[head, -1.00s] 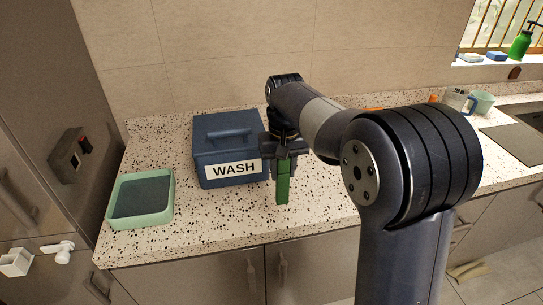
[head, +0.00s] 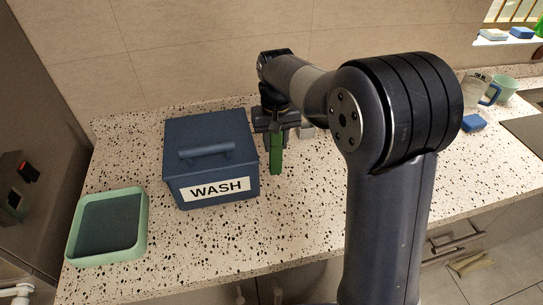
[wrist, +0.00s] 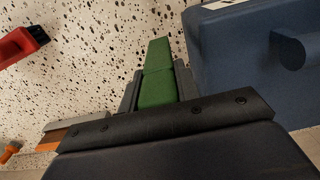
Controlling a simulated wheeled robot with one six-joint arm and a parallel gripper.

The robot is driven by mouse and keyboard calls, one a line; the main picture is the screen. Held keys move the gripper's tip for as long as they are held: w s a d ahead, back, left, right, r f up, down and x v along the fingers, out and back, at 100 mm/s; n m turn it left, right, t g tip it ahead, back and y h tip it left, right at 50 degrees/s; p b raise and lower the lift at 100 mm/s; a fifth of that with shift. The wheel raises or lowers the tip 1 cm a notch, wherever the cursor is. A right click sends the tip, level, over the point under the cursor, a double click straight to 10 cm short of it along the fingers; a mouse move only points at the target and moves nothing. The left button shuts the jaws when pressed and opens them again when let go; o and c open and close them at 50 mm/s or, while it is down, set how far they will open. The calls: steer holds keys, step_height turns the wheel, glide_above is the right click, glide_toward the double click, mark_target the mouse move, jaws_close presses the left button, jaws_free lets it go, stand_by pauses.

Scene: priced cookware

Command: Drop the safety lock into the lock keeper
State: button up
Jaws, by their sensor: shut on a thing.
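My gripper (head: 276,140) is shut on a long green bar (head: 276,162) that points down, just right of the blue box marked WASH. The wrist view shows the green bar (wrist: 157,75) between the dark fingers, over speckled counter. I cannot tell whether its tip touches the counter. No thing in view is clearly labelled as the safety lock or the lock keeper. A small white fitting (head: 18,291) shows at the bottom left edge, cut off and low by the cabinet.
The blue WASH box (head: 210,160), with a handled lid, stands beside my gripper. A pale green tray (head: 140,235) lies left of it. A red and black object (wrist: 20,45) shows in the wrist view. A blue block (head: 473,123) and mugs are at right. Front counter is clear.

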mark_target(276, 158)
steer(key=shift+f+p, duration=0.4)
steer(key=shift+f, duration=2.55)
steer(key=shift+f, duration=0.2)
steer(key=o, duration=1.1)
steer(key=shift+c, duration=0.2)
